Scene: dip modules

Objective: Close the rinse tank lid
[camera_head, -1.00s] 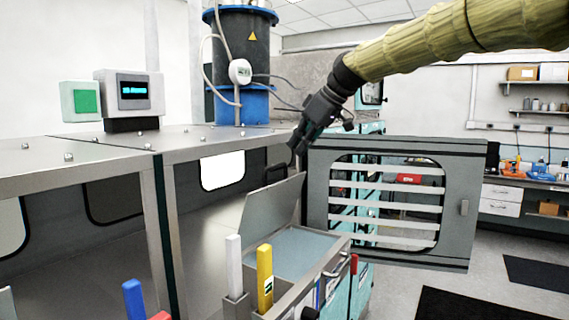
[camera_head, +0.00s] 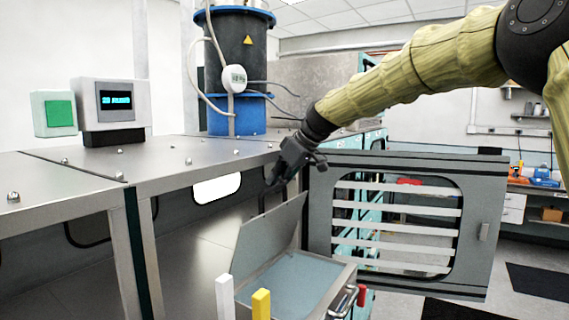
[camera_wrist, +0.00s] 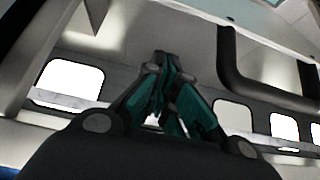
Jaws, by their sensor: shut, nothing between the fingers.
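The rinse tank lid (camera_head: 268,236) is a grey metal panel standing open, tilted up at the back of the tank. The rinse tank (camera_head: 300,284) below it is a metal box with pale blue liquid showing. My gripper (camera_head: 277,180) is shut and empty, at the lid's upper edge on its far side in the head view. In the wrist view my gripper's fingertips (camera_wrist: 163,62) are together, and a dark bent handle (camera_wrist: 262,88) is to their right, apart from them. In the head view I cannot make out this handle near the gripper.
A grey slatted door (camera_head: 397,222) stands open right of the tank. A white post (camera_head: 225,298) and a yellow post (camera_head: 261,304) rise at the tank's near side. A steel frame with a bench top (camera_head: 150,165) is on the left.

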